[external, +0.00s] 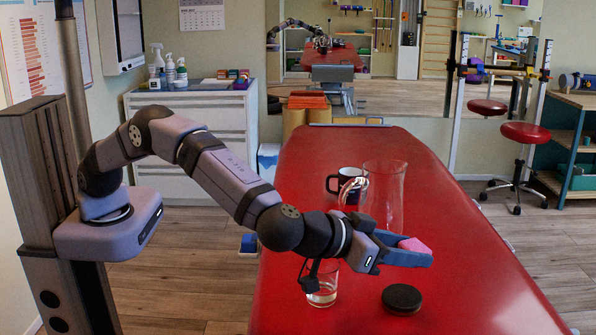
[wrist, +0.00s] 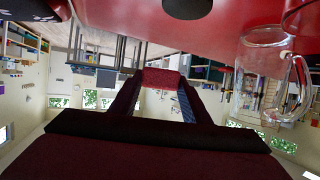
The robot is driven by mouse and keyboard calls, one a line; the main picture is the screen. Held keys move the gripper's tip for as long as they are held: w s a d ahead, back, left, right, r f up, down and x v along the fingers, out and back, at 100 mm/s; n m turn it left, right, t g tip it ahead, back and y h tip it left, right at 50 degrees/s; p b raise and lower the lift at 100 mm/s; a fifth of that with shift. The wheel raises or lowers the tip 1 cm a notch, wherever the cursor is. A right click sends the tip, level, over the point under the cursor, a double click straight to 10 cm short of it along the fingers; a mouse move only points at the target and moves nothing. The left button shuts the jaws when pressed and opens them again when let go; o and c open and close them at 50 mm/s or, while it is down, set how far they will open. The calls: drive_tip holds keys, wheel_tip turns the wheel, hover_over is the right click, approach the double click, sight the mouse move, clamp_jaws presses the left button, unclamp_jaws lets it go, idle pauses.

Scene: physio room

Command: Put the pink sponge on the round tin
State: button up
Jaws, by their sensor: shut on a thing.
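The pink sponge (external: 413,245) is held between the fingers of my gripper (external: 408,252), above the red table. In the wrist view the sponge (wrist: 163,78) spans the gap between the two fingertips (wrist: 160,92). The round tin (external: 401,298) is a low, dark disc on the red table, below my gripper in the external view and apart from the sponge. The tin (wrist: 187,7) also shows at the top of the wrist view, partly cut off. The fingers hide part of the sponge in the external view.
A clear glass pitcher (external: 384,190) stands on the red table (external: 470,270) behind my gripper. A dark mug (external: 342,184) is beside it. A glass tumbler (external: 322,289) stands left of the tin, partly behind my wrist. The table right of the tin is clear.

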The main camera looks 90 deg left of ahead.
hover_over(397, 312)
drive_tip(key=shift+f+b, duration=0.4)
drive_tip(key=shift+f, duration=2.75)
drive_tip(key=shift+f, duration=0.1)
drive_tip(key=shift+f, duration=1.75)
drive_tip(key=shift+f, duration=0.15)
drive_tip(key=o, duration=1)
drive_tip(key=shift+r, duration=0.2)
drive_tip(key=v, duration=1.2)
drive_tip(key=shift+d, duration=0.1)
